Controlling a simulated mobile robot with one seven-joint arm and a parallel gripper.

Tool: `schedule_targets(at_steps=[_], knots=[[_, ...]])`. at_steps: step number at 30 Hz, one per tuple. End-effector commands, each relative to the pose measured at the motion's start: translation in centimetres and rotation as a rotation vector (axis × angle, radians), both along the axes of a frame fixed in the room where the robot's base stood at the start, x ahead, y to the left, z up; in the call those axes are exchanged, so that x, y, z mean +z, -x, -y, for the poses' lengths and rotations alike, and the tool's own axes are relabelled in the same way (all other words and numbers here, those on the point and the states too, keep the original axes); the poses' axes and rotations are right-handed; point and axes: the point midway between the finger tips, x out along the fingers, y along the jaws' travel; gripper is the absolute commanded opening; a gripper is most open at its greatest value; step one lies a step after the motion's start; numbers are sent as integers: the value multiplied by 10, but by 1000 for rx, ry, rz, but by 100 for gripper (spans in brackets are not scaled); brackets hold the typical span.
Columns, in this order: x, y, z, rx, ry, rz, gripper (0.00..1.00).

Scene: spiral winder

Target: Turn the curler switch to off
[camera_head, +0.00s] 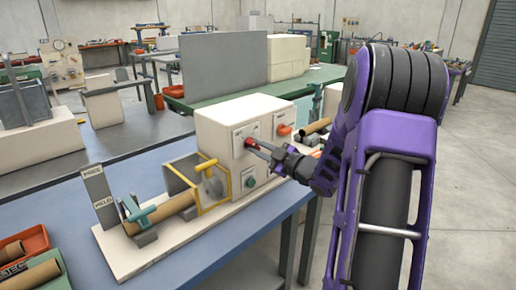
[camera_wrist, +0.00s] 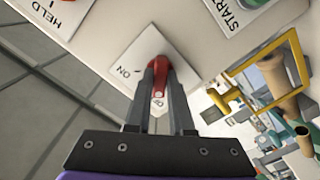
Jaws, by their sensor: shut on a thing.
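The red switch lever (camera_wrist: 156,66) sits on a white plate (camera_wrist: 139,58) on the front of the cream machine housing (camera_head: 222,124). The plate reads "ON" on one side, with a partly hidden mark below the lever. In the head view the red switch (camera_head: 251,142) is small and partly covered by my fingers. My gripper (camera_head: 260,147) reaches in from the right. In the wrist view its two dark fingers (camera_wrist: 160,72) are shut on the red lever, one on each side. The lever's tip points down between the fingers, toward the partly hidden mark.
Nearby on the housing are an orange-red knob (camera_head: 284,129), a teal button (camera_head: 250,181), and plates reading "HELD" (camera_wrist: 65,14) and "START" (camera_wrist: 233,12). A yellow-framed guard (camera_head: 214,187) and a brown tube (camera_head: 172,206) stand left on the blue bench (camera_head: 70,200).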

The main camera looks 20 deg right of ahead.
Motion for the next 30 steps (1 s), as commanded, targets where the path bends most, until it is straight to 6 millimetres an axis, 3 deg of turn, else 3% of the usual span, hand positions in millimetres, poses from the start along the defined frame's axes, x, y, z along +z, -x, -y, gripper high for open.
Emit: schedule_targets(at_steps=[1, 2, 6, 19, 23, 30], knots=[[0, 0, 0, 0, 2, -1, 0], [0, 0, 0, 0, 1, -1, 24], [0, 0, 0, -1, 1, 0, 49], [1, 9, 4, -2, 0, 1, 50], [1, 30, 12, -4, -1, -1, 50], [1, 86, 32, -6, 0, 0, 50]])
